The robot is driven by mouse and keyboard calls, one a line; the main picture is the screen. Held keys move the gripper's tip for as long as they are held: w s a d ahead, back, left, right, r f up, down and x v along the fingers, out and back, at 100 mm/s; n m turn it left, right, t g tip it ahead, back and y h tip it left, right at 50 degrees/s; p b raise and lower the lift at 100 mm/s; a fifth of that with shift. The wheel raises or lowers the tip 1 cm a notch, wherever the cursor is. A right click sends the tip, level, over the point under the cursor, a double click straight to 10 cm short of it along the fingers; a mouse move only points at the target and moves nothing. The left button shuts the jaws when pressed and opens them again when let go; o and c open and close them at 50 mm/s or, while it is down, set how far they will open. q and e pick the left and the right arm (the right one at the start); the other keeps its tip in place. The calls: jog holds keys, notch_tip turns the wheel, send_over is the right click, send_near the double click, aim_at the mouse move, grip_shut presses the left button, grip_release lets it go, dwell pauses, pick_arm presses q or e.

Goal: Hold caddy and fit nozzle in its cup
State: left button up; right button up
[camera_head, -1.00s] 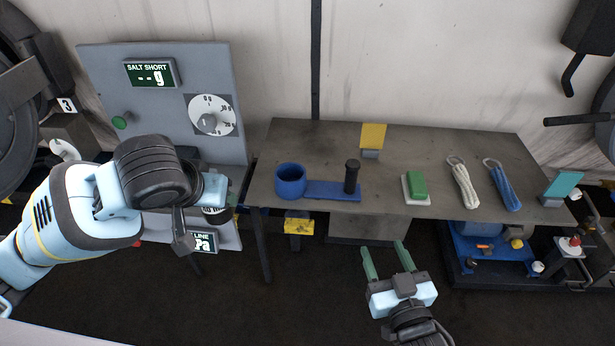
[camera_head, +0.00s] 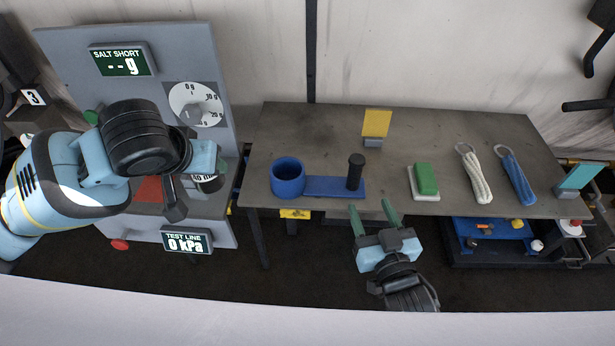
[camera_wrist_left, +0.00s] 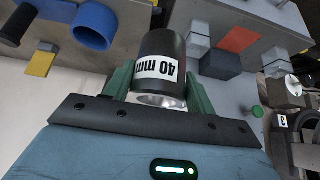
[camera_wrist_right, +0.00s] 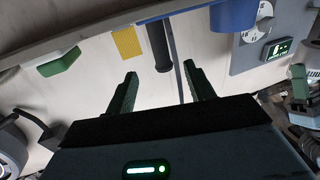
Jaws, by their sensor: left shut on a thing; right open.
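The blue caddy on the table has a round open cup (camera_head: 287,178), a flat plate (camera_head: 325,186) and an upright black handle (camera_head: 356,172). The cup looks empty. My left gripper (camera_wrist_left: 158,95) is shut on the black nozzle (camera_wrist_left: 160,62), a cylinder marked "40 mm" with a metallic end. In the head view the nozzle (camera_head: 208,184) is partly hidden by my left arm, left of the caddy. My right gripper (camera_head: 373,212) is open and empty at the table's front edge, just in front of the handle. The handle also shows beyond its fingers in the right wrist view (camera_wrist_right: 158,45).
Right of the caddy lie a green block (camera_head: 426,178) on a white base, a white rope (camera_head: 475,175) and a blue rope (camera_head: 517,178). A yellow card (camera_head: 376,123) stands behind. A grey panel (camera_head: 60,55) with a dial stands left, near my left arm.

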aim_at(206, 180)
jog(key=x, duration=0.5)
jog(key=shift+w, duration=0.1)
pick_arm(q)
notch_tip(206, 180, down, 3)
jog(key=shift+r+b, duration=0.1)
jog(key=shift+b, duration=0.4)
pick_arm(e)
jog(key=x, duration=0.4)
jog(key=shift+f, duration=0.15)
pick_arm(q)
jog(key=shift+f+g, duration=0.4)
jog(key=shift+f, duration=0.25)
pick_arm(e)
jog(key=shift+x, duration=0.95)
pick_arm(q)
jog(key=shift+f, duration=0.1)
pick_arm(e)
jog(key=shift+w+a+r, duration=0.1)
jog(key=shift+w+r, duration=0.1)
jog(key=c, duration=1.1)
